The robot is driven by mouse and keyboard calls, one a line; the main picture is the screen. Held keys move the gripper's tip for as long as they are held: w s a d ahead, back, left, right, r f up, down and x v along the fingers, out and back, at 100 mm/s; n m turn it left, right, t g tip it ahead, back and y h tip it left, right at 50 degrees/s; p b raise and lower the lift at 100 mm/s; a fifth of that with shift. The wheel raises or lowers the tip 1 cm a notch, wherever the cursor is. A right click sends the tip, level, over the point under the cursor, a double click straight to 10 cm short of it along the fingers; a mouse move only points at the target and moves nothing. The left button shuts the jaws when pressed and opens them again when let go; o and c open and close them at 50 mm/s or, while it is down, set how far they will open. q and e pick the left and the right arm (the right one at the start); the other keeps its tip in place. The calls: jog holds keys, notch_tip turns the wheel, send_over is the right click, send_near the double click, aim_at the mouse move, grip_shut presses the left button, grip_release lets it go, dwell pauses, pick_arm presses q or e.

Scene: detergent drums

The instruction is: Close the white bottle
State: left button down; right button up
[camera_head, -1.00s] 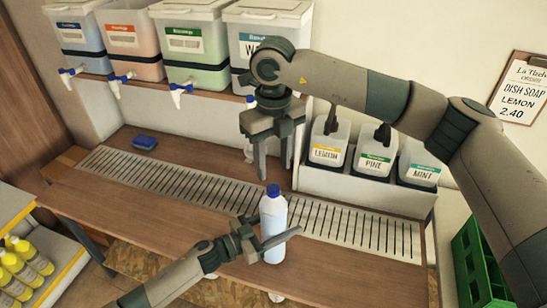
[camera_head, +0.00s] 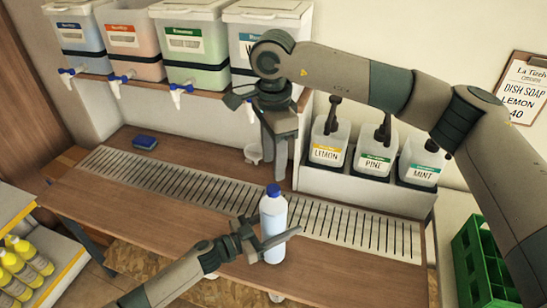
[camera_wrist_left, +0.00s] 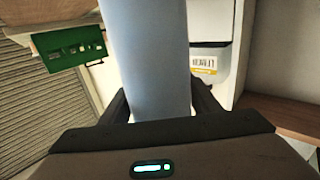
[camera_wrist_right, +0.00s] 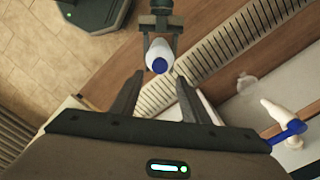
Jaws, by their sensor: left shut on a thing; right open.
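The white bottle (camera_head: 273,216) stands upright near the counter's front edge, with a blue cap (camera_head: 273,190) on its top. I cannot tell how tight the cap is. My left gripper (camera_head: 268,243) is shut around the bottle's lower body; the pale bottle body (camera_wrist_left: 148,55) fills the middle of the left wrist view. My right gripper (camera_head: 281,172) is open and empty, pointing down above and behind the bottle. In the right wrist view the blue cap (camera_wrist_right: 159,66) shows just beyond the gap between the open fingertips (camera_wrist_right: 157,85).
Large dispensers with taps (camera_head: 195,45) stand on a shelf behind. Labelled jugs (camera_head: 375,155) stand in a white rack at the right. A slotted drain (camera_head: 180,182) runs along the counter.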

aim_at(273, 188)
jog(key=shift+n, duration=0.4)
jog(key=shift+f, duration=3.95)
grip_shut()
jog(key=m, duration=0.5)
jog(key=shift+o, duration=0.2)
grip_release()
